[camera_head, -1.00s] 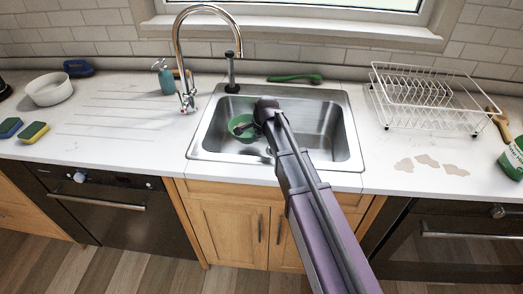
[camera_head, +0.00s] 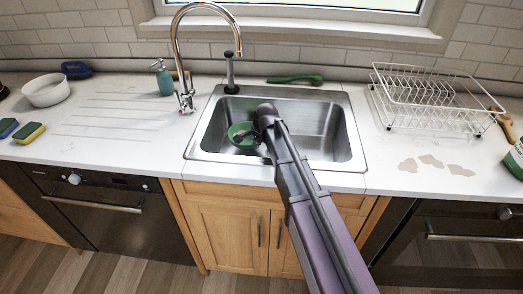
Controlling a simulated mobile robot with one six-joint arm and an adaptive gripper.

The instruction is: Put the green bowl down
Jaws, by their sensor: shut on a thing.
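The green bowl (camera_head: 238,131) is small and sits low in the left part of the steel sink basin, as far as I can see. Its right side is hidden behind my arm's end. My gripper (camera_head: 259,136) reaches into the sink at the bowl's right edge and is shut on it. The fingertips are dark and small here. I cannot tell whether the bowl touches the basin floor. The sink (camera_head: 345,160) is otherwise empty around the bowl.
A chrome faucet (camera_head: 179,62) arches over the sink's back left. A white wire dish rack (camera_head: 420,95) stands on the right counter, with brown stains (camera_head: 430,161) in front. A white bowl (camera_head: 46,91), sponges (camera_head: 28,133) and a teal bottle (camera_head: 162,78) are on the left.

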